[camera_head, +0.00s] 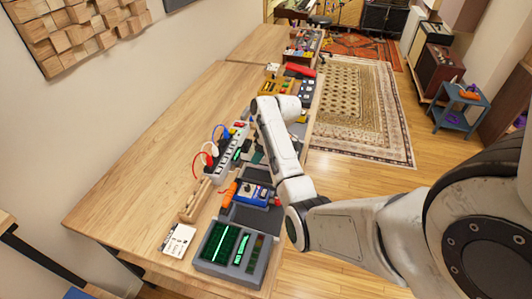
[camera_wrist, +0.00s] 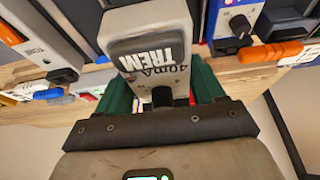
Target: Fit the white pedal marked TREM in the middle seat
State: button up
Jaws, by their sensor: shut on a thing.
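The white pedal marked TREM (camera_wrist: 150,35) is between the green fingers of my gripper (camera_wrist: 163,88) in the wrist view. The gripper is shut on it. The pedal's marking reads TREM with 40mA beside it, and a dark plug or knob shows at its near end. It lies between a white pedal (camera_wrist: 38,42) on the left and a blue pedal (camera_wrist: 235,22) on the right. The middle seat is hidden, and I cannot tell whether the TREM pedal touches it. In the head view my arm hides the gripper and the TREM pedal.
The blue pedal also shows in the head view (camera_head: 254,192), beside an orange plug (camera_head: 229,193). A grey box with green displays (camera_head: 228,246) stands at the table's near end. A white power strip (camera_head: 230,152) with cables lies behind. The left of the wooden table (camera_head: 150,150) is clear.

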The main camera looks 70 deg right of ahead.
jog(key=shift+w+a+f, duration=0.1)
jog(key=shift+w+a, duration=0.05)
jog(key=shift+a, duration=0.1)
jog(key=shift+f+b, duration=2.9)
jog(key=shift+f, duration=0.5)
jog(key=shift+r, duration=0.1)
jog(key=shift+f, duration=0.65)
